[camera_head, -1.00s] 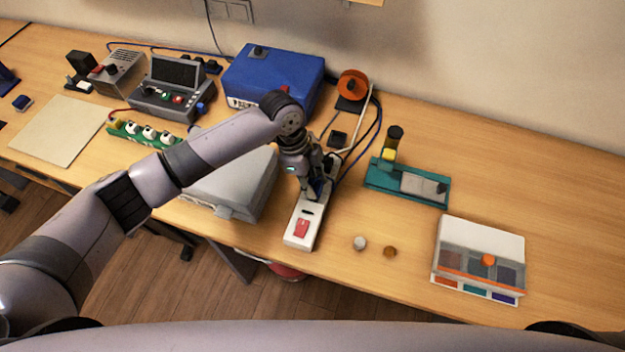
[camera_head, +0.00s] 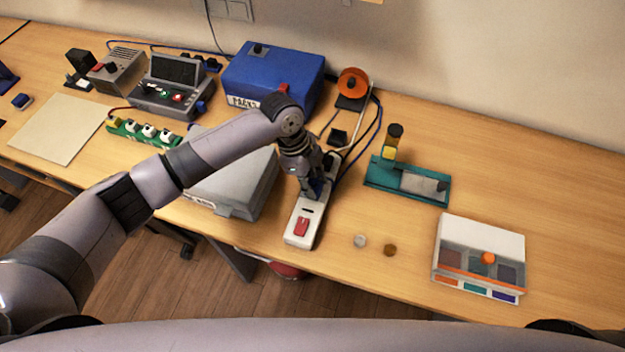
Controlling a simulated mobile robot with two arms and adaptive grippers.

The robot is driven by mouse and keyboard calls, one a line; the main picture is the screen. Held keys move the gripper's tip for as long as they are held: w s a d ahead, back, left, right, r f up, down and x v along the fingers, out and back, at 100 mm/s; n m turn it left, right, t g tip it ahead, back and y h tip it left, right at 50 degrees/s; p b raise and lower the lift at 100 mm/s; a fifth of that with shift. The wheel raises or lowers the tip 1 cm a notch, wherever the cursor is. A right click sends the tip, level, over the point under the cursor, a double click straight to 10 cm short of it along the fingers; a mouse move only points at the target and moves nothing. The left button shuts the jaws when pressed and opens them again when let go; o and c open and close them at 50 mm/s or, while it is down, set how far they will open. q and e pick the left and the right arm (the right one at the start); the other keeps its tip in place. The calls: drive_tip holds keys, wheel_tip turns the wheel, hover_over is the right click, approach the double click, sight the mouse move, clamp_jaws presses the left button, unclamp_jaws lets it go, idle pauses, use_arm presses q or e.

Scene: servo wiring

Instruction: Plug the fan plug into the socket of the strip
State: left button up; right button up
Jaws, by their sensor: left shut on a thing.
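The white power strip (camera_head: 302,229) lies on the bench with a red rocker switch (camera_head: 301,226) at its near end. My left gripper (camera_head: 314,192) points down over the middle of the strip. It is shut on a small dark blue thing, probably the fan plug, mostly hidden by the fingers. I cannot tell whether the plug is inside a socket or just above it. Dark plugs or cables (camera_head: 331,162) show at the far end of the strip. My right gripper is not in view.
A grey case (camera_head: 235,185) stands close left of the strip, a blue box (camera_head: 272,78) behind. A teal fixture (camera_head: 379,179) and a compartment box (camera_head: 482,240) are at right. Two small round pieces (camera_head: 360,241) lie right of the strip.

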use_arm(q)
drive_tip(key=shift+f+b, duration=0.45)
drive_tip(key=shift+f, duration=0.35)
drive_tip(key=o, duration=1.2)
drive_tip(key=shift+o, duration=0.2)
drive_tip(key=shift+r, duration=0.1)
drive_tip(key=v, duration=1.2)
